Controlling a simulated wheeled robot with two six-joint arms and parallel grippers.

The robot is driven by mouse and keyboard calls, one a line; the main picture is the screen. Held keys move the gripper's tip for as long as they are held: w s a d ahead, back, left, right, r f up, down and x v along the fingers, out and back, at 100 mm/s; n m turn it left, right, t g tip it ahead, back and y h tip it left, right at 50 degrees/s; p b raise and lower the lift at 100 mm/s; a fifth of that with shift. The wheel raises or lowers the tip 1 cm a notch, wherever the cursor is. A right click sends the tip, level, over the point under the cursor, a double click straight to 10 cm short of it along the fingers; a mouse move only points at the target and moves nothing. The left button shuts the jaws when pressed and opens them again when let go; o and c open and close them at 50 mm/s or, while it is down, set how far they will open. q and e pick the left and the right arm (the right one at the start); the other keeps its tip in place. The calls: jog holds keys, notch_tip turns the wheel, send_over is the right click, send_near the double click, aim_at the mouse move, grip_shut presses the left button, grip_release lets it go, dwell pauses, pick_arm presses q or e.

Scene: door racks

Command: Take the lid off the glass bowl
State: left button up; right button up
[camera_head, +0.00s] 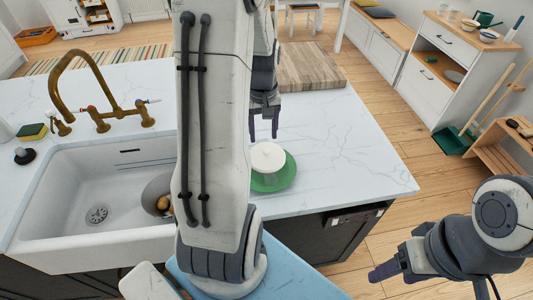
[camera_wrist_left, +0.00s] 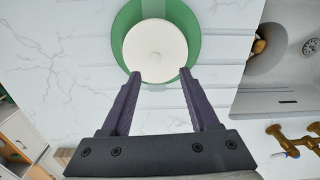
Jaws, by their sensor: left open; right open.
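The lid (camera_head: 267,156) is a pale round disc with a small knob, seated on the glass bowl (camera_head: 268,173). The bowl stands on a green plate (camera_head: 287,177) on the white counter, close to its front edge. In the left wrist view, the lid (camera_wrist_left: 155,48) is seen from above over the green plate (camera_wrist_left: 188,22), just beyond the fingertips. My left gripper (camera_head: 263,136) points down, open and empty, behind and above the lid, apart from it. It also shows in the left wrist view (camera_wrist_left: 161,76). My right gripper (camera_head: 379,275) is open and empty, off the counter at lower right.
A wooden board (camera_head: 310,66) lies behind the bowl on the counter. A sink (camera_head: 90,188) with a brass tap (camera_head: 97,116) is at left; a grey bowl (camera_head: 157,188) with brown items sits in it. The counter (camera_head: 365,165) right of the plate is clear.

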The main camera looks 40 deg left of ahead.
aim_at(267, 150)
pick_arm(q)
jog(key=f, duration=0.1)
jog(key=f+p, duration=0.1)
jog(key=f, duration=0.3)
jog(key=shift+w+d+f+p, duration=0.2)
jog(key=shift+d+f+p, duration=0.05)
jog(key=shift+d+p, duration=0.15)
jog(key=shift+f, duration=0.3)
grip_shut()
